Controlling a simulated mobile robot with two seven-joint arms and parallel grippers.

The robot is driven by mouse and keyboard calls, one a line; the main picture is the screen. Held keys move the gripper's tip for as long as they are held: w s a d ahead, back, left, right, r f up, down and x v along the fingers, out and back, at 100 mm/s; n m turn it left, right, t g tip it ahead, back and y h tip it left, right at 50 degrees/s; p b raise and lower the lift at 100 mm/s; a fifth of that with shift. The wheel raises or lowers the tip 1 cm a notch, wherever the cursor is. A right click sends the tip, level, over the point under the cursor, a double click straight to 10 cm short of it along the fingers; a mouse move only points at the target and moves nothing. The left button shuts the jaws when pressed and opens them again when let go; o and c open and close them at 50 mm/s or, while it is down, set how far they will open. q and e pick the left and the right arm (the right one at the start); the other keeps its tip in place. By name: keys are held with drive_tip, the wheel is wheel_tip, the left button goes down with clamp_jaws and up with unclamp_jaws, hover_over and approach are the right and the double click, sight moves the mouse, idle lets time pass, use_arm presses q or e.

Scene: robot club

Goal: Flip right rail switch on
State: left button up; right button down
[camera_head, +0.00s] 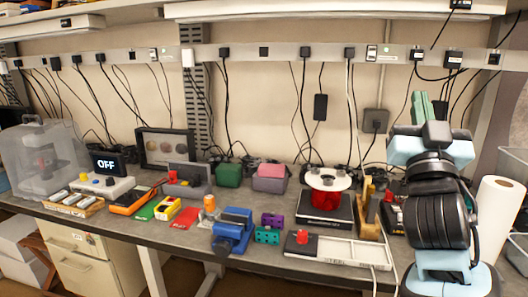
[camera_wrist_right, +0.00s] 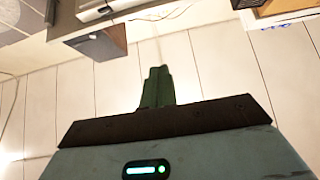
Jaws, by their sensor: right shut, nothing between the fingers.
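The long grey power rail (camera_head: 280,54) runs along the wall above the bench. A small white switch plate (camera_head: 372,53) sits on its right part, and whether it is on or off is too small to tell. Another small plate (camera_head: 153,54) is on the left part of the rail. My right gripper (camera_head: 422,106) points up at the right, below the rail and to the right of the white switch plate, apart from it. Its green fingers are shut and empty, as the right wrist view (camera_wrist_right: 157,86) also shows. My left gripper is not in view.
Black plugs (camera_head: 305,53) and hanging cables flank the switch plate. A wall adapter (camera_head: 376,121) hangs below it. The bench holds many items, including a blue vise (camera_head: 232,232) and a red-and-white spool (camera_head: 328,182). A paper roll (camera_head: 497,215) stands at the right.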

drive_tip(key=w+a+f+n+g+y, duration=0.1)
drive_tip(key=w+f+g+y, duration=0.1)
drive_tip(key=f, duration=0.6)
drive_tip(key=w+f+n+g+y, duration=0.1)
drive_tip(key=f+n+y, duration=0.1)
drive_tip(key=f, duration=0.6)
drive_tip(key=s+a+f+n+g+y+p, duration=0.1)
drive_tip(key=s+f+g, duration=0.25)
drive_tip(key=f, duration=0.95)
drive_tip(key=s+a+f+n+g+y, duration=0.15)
drive_tip(key=s+f, duration=0.25)
drive_tip(key=f, duration=0.9)
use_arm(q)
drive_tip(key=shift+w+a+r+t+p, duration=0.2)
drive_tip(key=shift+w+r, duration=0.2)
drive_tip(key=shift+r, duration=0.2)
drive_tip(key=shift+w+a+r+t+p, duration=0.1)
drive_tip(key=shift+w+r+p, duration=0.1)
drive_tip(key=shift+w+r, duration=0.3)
use_arm(e)
drive_tip(key=s+a+f+g+y, duration=0.1)
drive_tip(key=s+f+g, duration=0.3)
drive_tip(key=s+f, duration=0.8)
drive_tip(key=s+a+f+g+y, duration=0.1)
drive_tip(key=s+f+g, duration=0.3)
drive_tip(key=s+f, duration=0.9)
drive_tip(key=s, duration=0.7)
drive_tip(key=shift+a+m+g, duration=0.15)
drive_tip(key=shift+m+g, duration=0.15)
drive_tip(key=shift+m, duration=0.05)
